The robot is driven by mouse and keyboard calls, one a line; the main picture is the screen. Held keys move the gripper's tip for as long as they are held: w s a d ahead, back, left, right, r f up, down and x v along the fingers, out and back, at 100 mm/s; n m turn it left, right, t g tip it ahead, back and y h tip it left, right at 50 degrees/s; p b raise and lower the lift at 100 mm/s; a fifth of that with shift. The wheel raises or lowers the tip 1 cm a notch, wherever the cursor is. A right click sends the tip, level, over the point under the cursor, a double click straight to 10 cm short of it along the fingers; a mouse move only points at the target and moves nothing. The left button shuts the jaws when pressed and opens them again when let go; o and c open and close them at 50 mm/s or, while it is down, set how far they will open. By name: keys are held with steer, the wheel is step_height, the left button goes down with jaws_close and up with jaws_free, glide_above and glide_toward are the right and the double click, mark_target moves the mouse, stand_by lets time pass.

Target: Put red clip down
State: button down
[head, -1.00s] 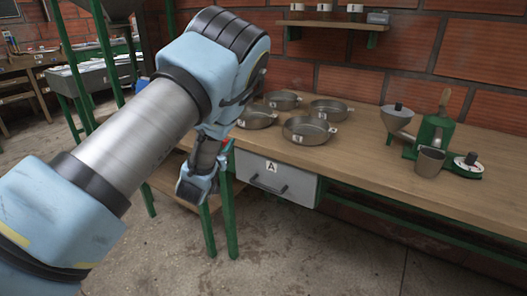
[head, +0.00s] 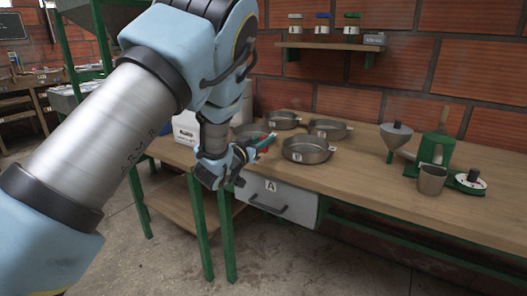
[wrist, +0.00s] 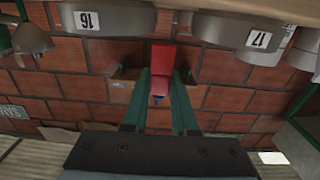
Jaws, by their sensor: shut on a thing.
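The red clip (wrist: 162,58) is between the two green fingers of my gripper (wrist: 161,76) in the wrist view, its red end sticking out past the fingertips. In the head view a small part of the red clip (head: 269,139) shows at the tip of my gripper (head: 258,148), which points right. My gripper is shut on the clip and looks to be at the left part of the wooden workbench (head: 390,175), near the pans. I cannot tell its exact height above the bench.
Several metal pans (head: 306,150) stand close to my gripper. A drawer marked A (head: 276,200) is under the bench edge. A grey funnel (head: 396,135), a green device (head: 436,150) and a metal cup (head: 432,180) stand on the right. A wall shelf (head: 330,46) holds small jars. The bench's front middle is clear.

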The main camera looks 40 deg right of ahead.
mark_target(263, 151)
steer(key=shift+f, duration=1.8)
steer(key=shift+f, duration=0.1)
steer(key=c, duration=0.7)
jaws_free()
steer(key=b+v, duration=0.1)
steer(key=v, duration=1.1)
steer(key=shift+b, duration=0.35)
